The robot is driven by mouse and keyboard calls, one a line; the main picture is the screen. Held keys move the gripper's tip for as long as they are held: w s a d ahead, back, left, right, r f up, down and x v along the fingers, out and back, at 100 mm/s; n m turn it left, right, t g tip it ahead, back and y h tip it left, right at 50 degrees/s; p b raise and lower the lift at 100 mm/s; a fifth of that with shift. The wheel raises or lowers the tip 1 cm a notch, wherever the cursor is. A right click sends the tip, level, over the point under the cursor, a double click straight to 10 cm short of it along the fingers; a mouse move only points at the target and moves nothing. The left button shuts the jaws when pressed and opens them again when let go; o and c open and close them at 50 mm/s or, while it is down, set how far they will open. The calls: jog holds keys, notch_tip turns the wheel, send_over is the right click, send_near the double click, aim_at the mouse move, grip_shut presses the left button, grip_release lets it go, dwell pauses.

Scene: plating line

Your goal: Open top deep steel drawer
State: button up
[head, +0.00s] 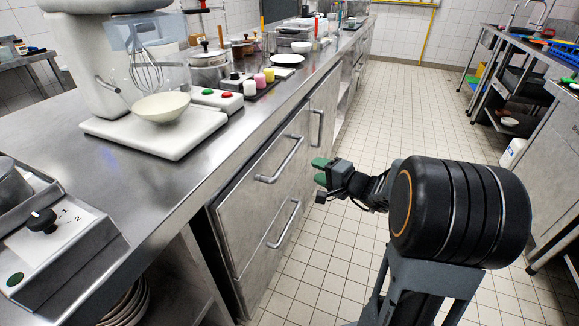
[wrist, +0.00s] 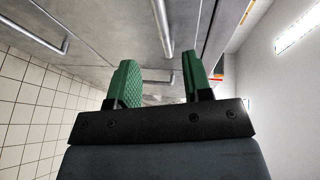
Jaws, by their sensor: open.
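The top deep steel drawer (head: 249,190) is in the counter front in the head view and looks shut. Its bar handle (head: 281,160) runs along the front; it also shows in the wrist view (wrist: 162,27), beyond and above my fingertips. My gripper (head: 320,170) is to the right of this handle, out over the aisle, apart from it. In the wrist view my gripper (wrist: 158,80) has its two green fingers spread with nothing held between them.
A lower drawer handle (head: 285,223) sits below. A cabinet door with an upright handle (head: 317,128) is farther along. The countertop holds a stand mixer (head: 150,140) and several containers. The tiled aisle (head: 410,110) is clear; another steel table stands at right.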

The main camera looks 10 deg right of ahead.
aim_at(291, 159)
jog(key=b+x, duration=0.1)
jog(key=x, duration=1.2)
jog(key=shift+c, duration=0.3)
jog(key=shift+s, duration=0.1)
grip_shut()
